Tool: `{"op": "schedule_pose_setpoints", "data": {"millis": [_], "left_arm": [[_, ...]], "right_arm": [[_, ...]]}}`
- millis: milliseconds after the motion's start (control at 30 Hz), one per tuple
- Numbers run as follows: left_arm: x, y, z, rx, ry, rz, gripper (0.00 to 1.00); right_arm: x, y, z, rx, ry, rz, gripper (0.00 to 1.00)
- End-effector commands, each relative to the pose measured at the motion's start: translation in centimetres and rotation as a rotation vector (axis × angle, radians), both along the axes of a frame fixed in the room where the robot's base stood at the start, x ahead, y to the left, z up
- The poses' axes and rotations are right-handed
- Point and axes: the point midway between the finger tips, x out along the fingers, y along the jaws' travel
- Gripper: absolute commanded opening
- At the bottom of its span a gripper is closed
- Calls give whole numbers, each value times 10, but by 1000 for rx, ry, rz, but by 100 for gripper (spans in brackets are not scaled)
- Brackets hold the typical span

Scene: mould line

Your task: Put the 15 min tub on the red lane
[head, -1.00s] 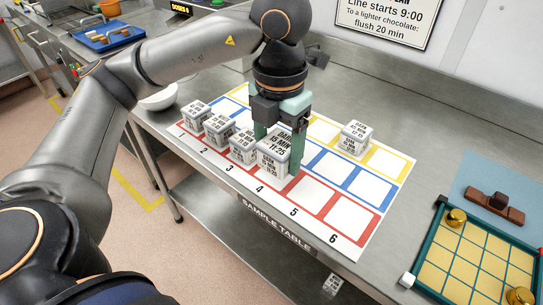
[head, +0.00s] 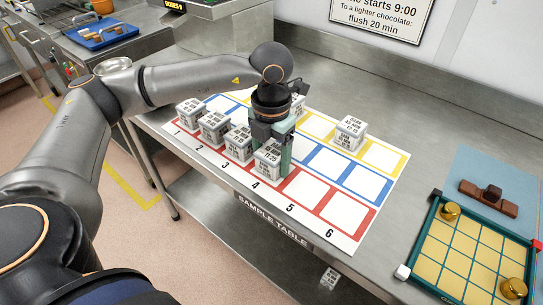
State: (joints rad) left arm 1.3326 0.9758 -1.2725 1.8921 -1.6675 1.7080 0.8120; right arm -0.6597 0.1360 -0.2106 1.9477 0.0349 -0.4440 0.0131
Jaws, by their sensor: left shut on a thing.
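My left gripper (head: 271,143) is shut on a white tub (head: 267,160) with a dark printed label, at column 4 of the red lane (head: 304,187). The label is too small to read surely. The tub looks upright and at or very near the mat; I cannot tell whether it rests on it. Three similar tubs stand in red columns 1 (head: 188,112), 2 (head: 213,127) and 3 (head: 237,145). One tub (head: 350,132) stands in the yellow lane, and another (head: 298,103) is partly hidden behind my gripper. My right gripper is out of view.
Red squares 5 and 6 (head: 344,212) are empty, as are the blue squares (head: 368,182) to their rear. A tub (head: 330,278) sits on the lower shelf.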

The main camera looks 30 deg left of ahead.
Motion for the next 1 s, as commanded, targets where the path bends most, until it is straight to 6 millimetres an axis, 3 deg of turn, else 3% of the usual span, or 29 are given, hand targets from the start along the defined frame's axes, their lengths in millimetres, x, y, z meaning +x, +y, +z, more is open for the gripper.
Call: {"op": "schedule_pose_setpoints", "data": {"millis": [200,233,467,833,1000], "left_arm": [[0,0,-5,-1,-1,0,10],[0,0,-4,-1,-1,0,74],[0,0,-3,-1,0,0,100],[0,-1,5,-1,-2,0,100],[1,-1,35,-2,-6,0,100]], "right_arm": [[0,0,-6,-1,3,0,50],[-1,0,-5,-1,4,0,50],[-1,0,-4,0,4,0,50],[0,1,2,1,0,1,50],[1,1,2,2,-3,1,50]]}}
